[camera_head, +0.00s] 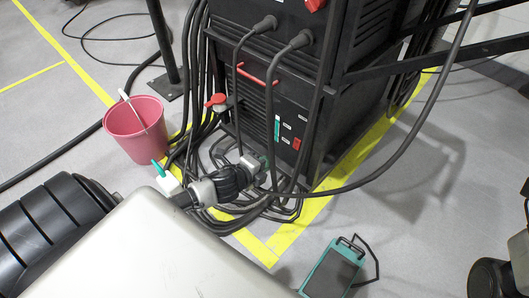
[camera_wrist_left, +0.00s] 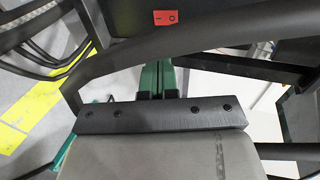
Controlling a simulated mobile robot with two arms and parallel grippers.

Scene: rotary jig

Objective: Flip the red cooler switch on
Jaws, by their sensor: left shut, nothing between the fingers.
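The red cooler switch (camera_head: 296,143) is a small rocker on the lower front panel of the black cabinet (camera_head: 330,100). In the left wrist view the red switch (camera_wrist_left: 165,17) shows at the top, marked with a dash and a circle. My left gripper (camera_head: 264,161) is low in front of the cabinet, below and left of the switch. Its green fingers (camera_wrist_left: 155,78) are together and empty in the wrist view. They appear apart from the switch. Cables partly hide the gripper in the head view.
Thick black cables hang from two plugs (camera_head: 300,40) across the cabinet front, one looping right. A red handle (camera_head: 257,76) and a red valve lever (camera_head: 215,100) are nearby. A pink bucket (camera_head: 137,130) stands left. A teal-framed device (camera_head: 331,275) lies on the floor.

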